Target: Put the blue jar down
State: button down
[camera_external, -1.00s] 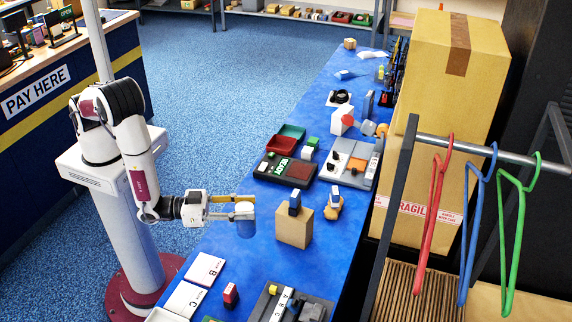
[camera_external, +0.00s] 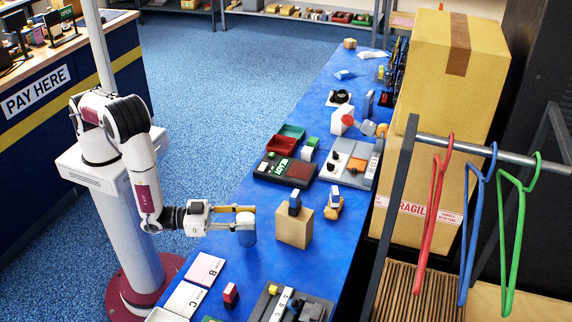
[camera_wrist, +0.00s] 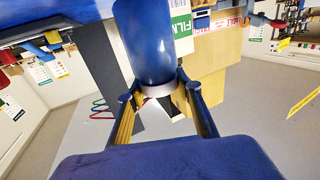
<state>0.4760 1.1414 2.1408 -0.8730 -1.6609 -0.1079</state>
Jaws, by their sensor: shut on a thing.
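The blue jar (camera_external: 246,237) hangs upright below my gripper (camera_external: 243,215), over the blue tabletop (camera_external: 262,262). My gripper is shut on the jar near its top end. In the wrist view, the jar (camera_wrist: 145,45) extends away from the fingers. A pale band or lid (camera_wrist: 158,90) sits between the fingertips of my gripper (camera_wrist: 157,97). I cannot tell whether the jar's base touches the tabletop, since jar and table are both blue.
A cardboard box (camera_external: 294,228) with a small blue-and-white block on top stands just right of the jar. Cards marked B (camera_external: 206,268) and C (camera_external: 186,299) lie at the lower left. A red block (camera_external: 231,293) stands in front. Dark READY tray (camera_external: 285,170) lies behind.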

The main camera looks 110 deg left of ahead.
jog(key=shift+f, duration=1.05)
jog(key=shift+s+f, duration=0.1)
jog(key=shift+f, duration=0.4)
jog(key=shift+f, duration=0.2)
jog(key=c, duration=1.4)
grip_release()
jog(key=shift+r, duration=0.55)
jog(key=shift+v, duration=5.9)
